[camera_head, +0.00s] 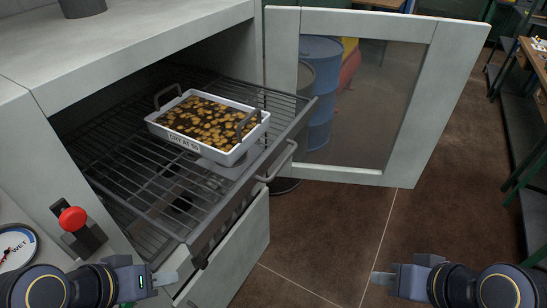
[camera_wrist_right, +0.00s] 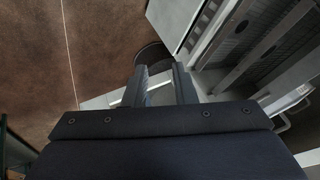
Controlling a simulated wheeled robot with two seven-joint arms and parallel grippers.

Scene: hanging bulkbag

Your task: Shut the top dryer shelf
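The wire dryer shelf (camera_head: 130,185) is pulled out of the grey dryer cabinet, its front rail and bar handle (camera_head: 279,164) standing beyond the opening. A white tray (camera_head: 205,152) with dark handles, marked "DRY AT 50" and filled with brownish pieces, sits on the shelf. My left gripper (camera_head: 167,279) is low at the left, in front of the cabinet and apart from the handle. My right gripper (camera_head: 383,279) is low at the right over the floor, touching nothing. The right wrist view shows its two fingers (camera_wrist_right: 163,88) apart with nothing held; the left finger gap is not visible.
The dryer's glazed door (camera_head: 425,100) stands wide open at the right of the shelf. A pale front panel (camera_head: 238,250) lies below the shelf. A red button (camera_head: 72,218) and a dial (camera_head: 15,247) are at the left. Brown floor (camera_head: 335,235) is clear at centre right.

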